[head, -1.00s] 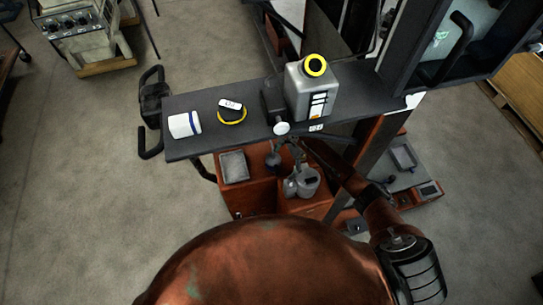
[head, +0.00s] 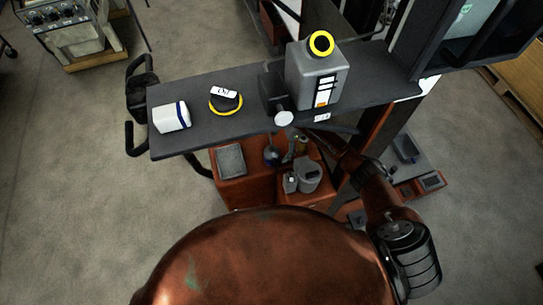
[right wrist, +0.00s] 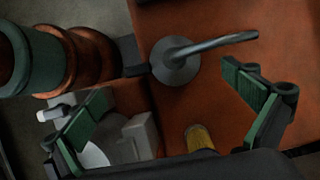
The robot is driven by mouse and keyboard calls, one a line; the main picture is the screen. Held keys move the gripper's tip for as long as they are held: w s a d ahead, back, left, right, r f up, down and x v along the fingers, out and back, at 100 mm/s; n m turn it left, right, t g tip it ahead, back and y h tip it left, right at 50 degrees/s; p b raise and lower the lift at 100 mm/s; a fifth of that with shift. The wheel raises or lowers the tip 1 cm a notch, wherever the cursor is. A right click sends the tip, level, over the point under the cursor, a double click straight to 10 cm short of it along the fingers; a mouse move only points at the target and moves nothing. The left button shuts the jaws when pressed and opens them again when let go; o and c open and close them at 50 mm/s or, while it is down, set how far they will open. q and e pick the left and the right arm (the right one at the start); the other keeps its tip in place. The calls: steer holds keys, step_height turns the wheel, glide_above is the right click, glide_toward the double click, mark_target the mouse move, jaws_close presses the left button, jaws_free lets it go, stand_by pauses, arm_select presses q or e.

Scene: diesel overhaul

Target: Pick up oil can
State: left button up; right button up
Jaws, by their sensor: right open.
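The oil can (right wrist: 176,62), a grey cone with a long thin spout, stands on a reddish-brown surface in the right wrist view. In the head view the oil can (head: 271,156) is small and dark, below the front edge of the grey shelf. My right gripper (right wrist: 165,88) is open and empty, its green-padded fingers apart, with the can just beyond and between them. In the head view my right gripper (head: 296,147) is partly hidden and close to the can, on its right. My left gripper is out of view.
A grey jug (head: 308,176) and a yellow item (right wrist: 198,138) stand near the can. A grey tray (head: 230,160) lies to its left. The shelf (head: 200,142) above holds a large grey canister (head: 313,82), a white container (head: 171,117) and a black-and-yellow round item (head: 226,101).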

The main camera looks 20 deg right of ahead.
mark_target(274, 153)
steer(key=shift+x, duration=0.85)
steer(key=x, duration=0.5)
steer(key=shift+w+a+f, duration=0.15)
steer(key=shift+a+f, duration=0.15)
steer(key=shift+a, duration=0.1)
steer(key=c, duration=1.4)
steer(key=shift+c, duration=0.9)
steer(key=shift+r, duration=0.15)
